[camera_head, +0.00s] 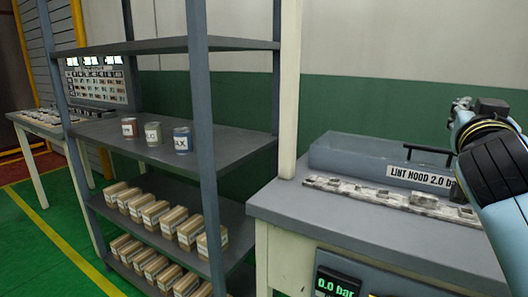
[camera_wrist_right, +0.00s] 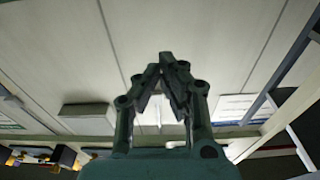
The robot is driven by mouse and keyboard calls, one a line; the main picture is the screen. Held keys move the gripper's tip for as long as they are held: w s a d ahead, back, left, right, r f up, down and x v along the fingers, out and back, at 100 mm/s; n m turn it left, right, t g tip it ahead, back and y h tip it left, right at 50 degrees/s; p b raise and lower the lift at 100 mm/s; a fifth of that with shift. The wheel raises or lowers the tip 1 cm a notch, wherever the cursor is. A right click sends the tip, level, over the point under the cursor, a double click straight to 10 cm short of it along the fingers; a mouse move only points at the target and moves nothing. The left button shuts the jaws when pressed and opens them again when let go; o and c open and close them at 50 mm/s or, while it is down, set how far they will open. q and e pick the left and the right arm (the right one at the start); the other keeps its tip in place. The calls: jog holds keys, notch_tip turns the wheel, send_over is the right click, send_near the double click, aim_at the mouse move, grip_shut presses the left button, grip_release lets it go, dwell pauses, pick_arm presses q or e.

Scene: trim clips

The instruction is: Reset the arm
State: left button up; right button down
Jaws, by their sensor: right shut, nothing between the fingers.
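My right arm comes in from the right edge in the head view, raised above the bench. My right gripper (camera_head: 462,104) is at its far end, beside the lint hood and higher than it. In the right wrist view the right gripper (camera_wrist_right: 167,56) has its fingertips together, with nothing held, against a pale panelled surface. My left gripper is in neither view.
A grey bench (camera_head: 340,222) carries the lint hood (camera_head: 350,157) with a black handle and a strip with several clips (camera_head: 390,195). A grey shelf rack (camera_head: 150,140) holds three cans (camera_head: 152,133) and several small boxes (camera_head: 190,228). Green floor is clear at left.

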jog(key=s+f+n+g+y, duration=0.1)
jog(key=s+f+g+y, duration=0.15)
jog(key=s+f, duration=0.55)
jog(key=s+f+n+g+y, duration=0.2)
jog(key=s+f+g, duration=0.25)
jog(key=f, duration=0.65)
jog(key=s+a+f+n+g+y, duration=0.2)
jog(key=s+a+f+g, duration=0.15)
jog(key=s, duration=0.55)
jog(key=s+a+f+n+g+y, duration=0.25)
jog(key=s+f, duration=0.25)
jog(key=s, duration=0.4)
jog(key=s+d+f+g+b, duration=0.1)
jog(key=s+f+b, duration=0.15)
jog(key=f, duration=1.35)
jog(key=s+f+g+b, duration=0.1)
jog(key=f+b, duration=0.2)
jog(key=f, duration=1.4)
pick_arm(q)
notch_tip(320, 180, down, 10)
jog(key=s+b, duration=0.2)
jog(key=b, duration=0.2)
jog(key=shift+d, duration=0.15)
pick_arm(e)
jog(key=s+d+f, duration=0.1)
jog(key=s+f, duration=1.8)
jog(key=shift+s+d+m+g, duration=0.2)
jog(key=shift+s+m+g, duration=0.1)
jog(key=shift+m+g, duration=0.1)
